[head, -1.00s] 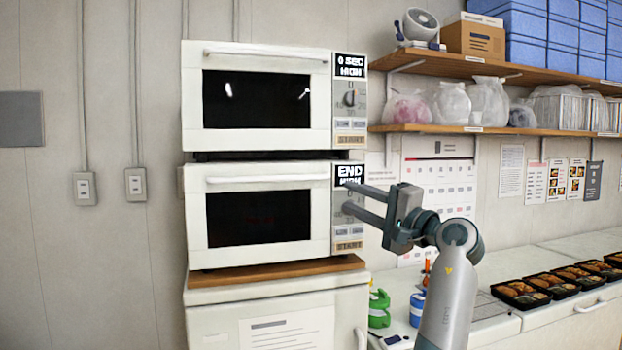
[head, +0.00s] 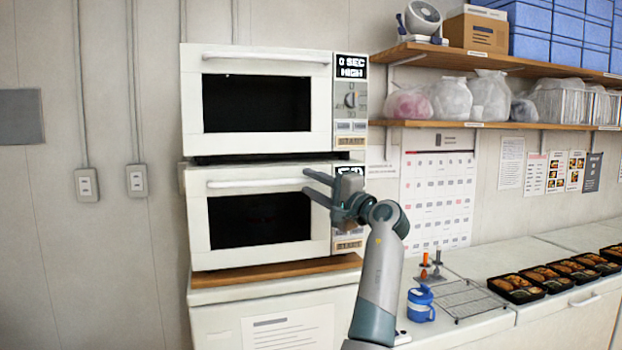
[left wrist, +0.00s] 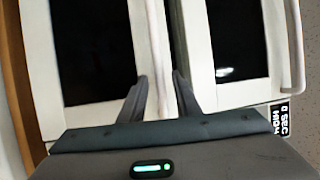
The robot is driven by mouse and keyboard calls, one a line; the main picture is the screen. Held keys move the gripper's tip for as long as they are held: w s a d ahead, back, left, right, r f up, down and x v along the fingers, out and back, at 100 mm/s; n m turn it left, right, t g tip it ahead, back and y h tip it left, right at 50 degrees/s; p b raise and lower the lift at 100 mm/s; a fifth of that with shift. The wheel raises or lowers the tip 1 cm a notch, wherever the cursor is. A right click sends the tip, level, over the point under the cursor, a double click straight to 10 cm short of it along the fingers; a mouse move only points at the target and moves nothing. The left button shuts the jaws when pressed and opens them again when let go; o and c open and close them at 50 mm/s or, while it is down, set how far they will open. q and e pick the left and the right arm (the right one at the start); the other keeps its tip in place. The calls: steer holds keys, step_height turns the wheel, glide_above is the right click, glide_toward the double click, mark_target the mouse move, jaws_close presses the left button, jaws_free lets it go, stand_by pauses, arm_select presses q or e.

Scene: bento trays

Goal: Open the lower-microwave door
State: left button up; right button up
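The lower microwave (head: 195,225) is white with a dark window, and its door is shut. Its pale bar handle (head: 255,183) runs across the top of the door. My left gripper (head: 304,181) is open at the right end of this handle, one finger above its line and one below. In the left wrist view the handle (left wrist: 157,45) runs between the two open fingers (left wrist: 160,95). I cannot tell how deep it sits between them, and no grip on it shows. The gripper hides part of the lower display and control panel. My right gripper is not in view.
The upper microwave (head: 190,100) sits just above, its door shut. A wooden board (head: 270,272) lies under the lower microwave. Space before the doors' left side looks clear.

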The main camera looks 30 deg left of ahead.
arm_select(q)
steer(key=shift+a, duration=0.3)
steer(key=shift+c, duration=0.2)
jaws_close()
steer(key=shift+w+d, duration=0.1)
